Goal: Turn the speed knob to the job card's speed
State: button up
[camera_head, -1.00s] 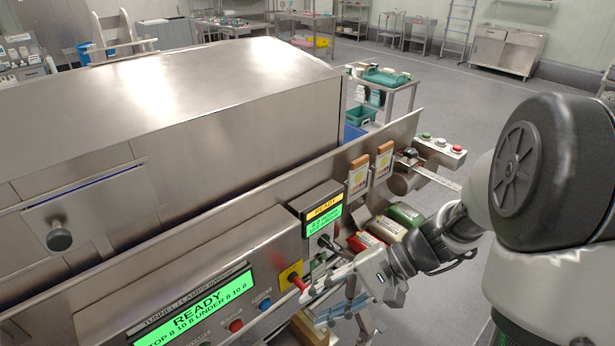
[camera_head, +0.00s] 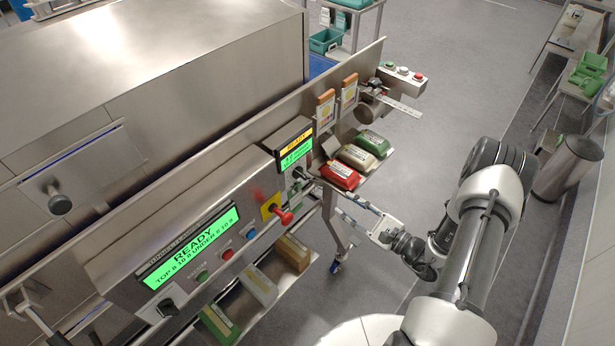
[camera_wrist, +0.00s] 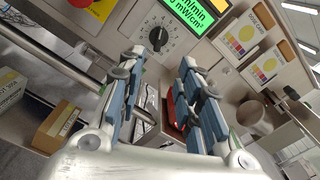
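The black speed knob (camera_wrist: 158,38) sits on a round dial with scale marks in the wrist view, just under a green display (camera_wrist: 190,14) reading m/min and mW/cm². In the head view the knob (camera_head: 299,174) is small, below the display (camera_head: 297,154); its setting is too small to read. My gripper (camera_wrist: 162,72) is open and empty, its two fingers pointing at the panel with the knob beyond and between their tips. In the head view my gripper (camera_head: 345,197) is right of the knob, apart from it. I cannot identify the job card for certain.
A red mushroom button (camera_head: 283,215) on a yellow plate is close left of the knob. Two holders with printed cards (camera_head: 326,110) (camera_head: 348,94) stand right of the display. Red, beige and green packs (camera_head: 341,175) lie beside the fingers. A larger panel display (camera_head: 190,245) reads READY.

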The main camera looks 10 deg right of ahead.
aim_at(305, 177)
jog(key=b+x, duration=0.1)
jog(key=x, duration=1.5)
jog(key=shift+w+a, duration=0.15)
jog(key=shift+a, duration=0.05)
jog(key=shift+c, duration=0.4)
grip_shut()
